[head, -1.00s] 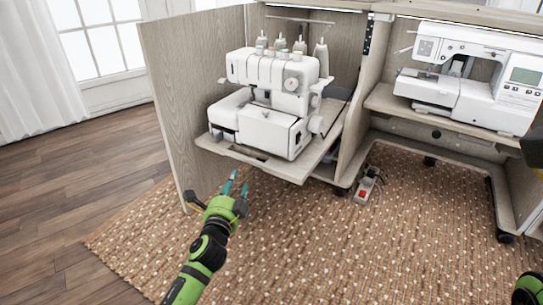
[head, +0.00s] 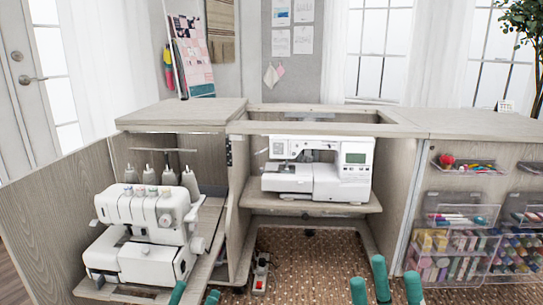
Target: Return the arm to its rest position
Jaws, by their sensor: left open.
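My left gripper (head: 195,297) shows only as teal fingertips at the bottom edge, in front of the serger's shelf. The fingertips are apart and nothing is seen between them. My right gripper (head: 385,290) shows as teal fingertips spread apart at the bottom edge, right of centre, with nothing seen between them. Both wrists and the rest of both arms are below the picture. The white serger (head: 143,235) stands on its pulled-out shelf at the left. The white sewing machine (head: 318,170) stands on the middle shelf of the cabinet.
The cabinet's open door (head: 40,215) stands at the left. A power strip (head: 261,275) lies on the woven rug (head: 315,248) under the middle bay. Clear bins of thread (head: 450,255) hang on the panel at the right. The cabinet's left top (head: 185,112) is bare.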

